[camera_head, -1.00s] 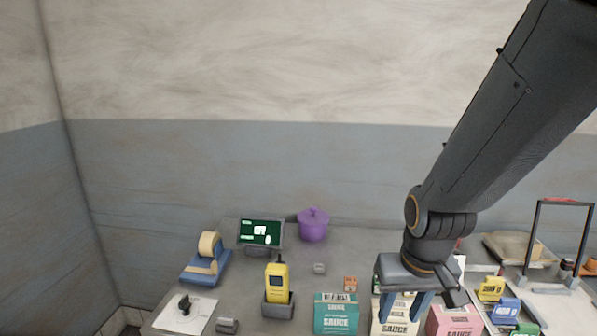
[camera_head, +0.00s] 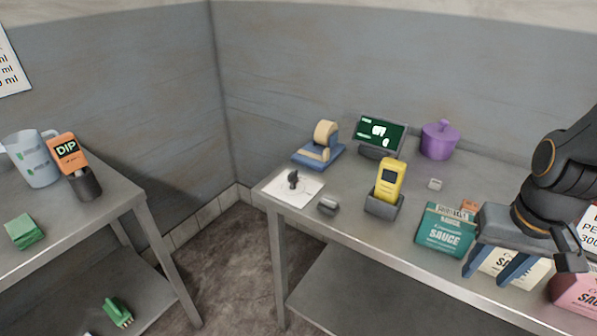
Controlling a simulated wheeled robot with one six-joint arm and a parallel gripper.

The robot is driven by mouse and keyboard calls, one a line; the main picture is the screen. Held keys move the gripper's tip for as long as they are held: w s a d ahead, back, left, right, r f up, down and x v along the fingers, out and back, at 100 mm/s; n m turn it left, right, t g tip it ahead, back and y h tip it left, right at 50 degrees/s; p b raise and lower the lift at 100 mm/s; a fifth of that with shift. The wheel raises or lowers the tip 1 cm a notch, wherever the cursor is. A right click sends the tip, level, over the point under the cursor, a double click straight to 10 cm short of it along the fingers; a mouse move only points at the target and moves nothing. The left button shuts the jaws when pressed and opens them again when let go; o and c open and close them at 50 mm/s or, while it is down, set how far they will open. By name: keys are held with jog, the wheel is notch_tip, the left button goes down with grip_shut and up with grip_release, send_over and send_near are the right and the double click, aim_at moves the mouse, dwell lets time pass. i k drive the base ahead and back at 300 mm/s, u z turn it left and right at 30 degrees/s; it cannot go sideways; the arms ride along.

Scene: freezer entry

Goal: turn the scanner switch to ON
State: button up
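A yellow handheld device with a dark screen (camera_head: 389,180), which looks like the scanner, stands upright in a grey dock (camera_head: 383,206) on the metal table. A white plate (camera_head: 284,193) with a small black knob or lever (camera_head: 293,179) lies at the table's left end; I cannot tell its position or read any label, nor whether it is the scanner switch. My gripper (camera_head: 491,275) is at the right with its two blue fingers apart, pointing down in front of a cream sauce box (camera_head: 519,268). It is well to the right of the yellow device and the plate.
A teal sauce box (camera_head: 445,232) stands between the device and my gripper. A small grey object (camera_head: 328,205), a tape dispenser (camera_head: 320,146), a green-screened display (camera_head: 380,134) and a purple pot (camera_head: 439,140) share the table. A floor gap separates the left table (camera_head: 105,208).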

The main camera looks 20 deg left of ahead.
aim_at(292, 178)
jog(key=u, duration=1.35)
jog(key=k, duration=0.4)
jog(key=z, duration=0.15)
jog(key=i, duration=1.05)
jog(key=u, duration=0.7)
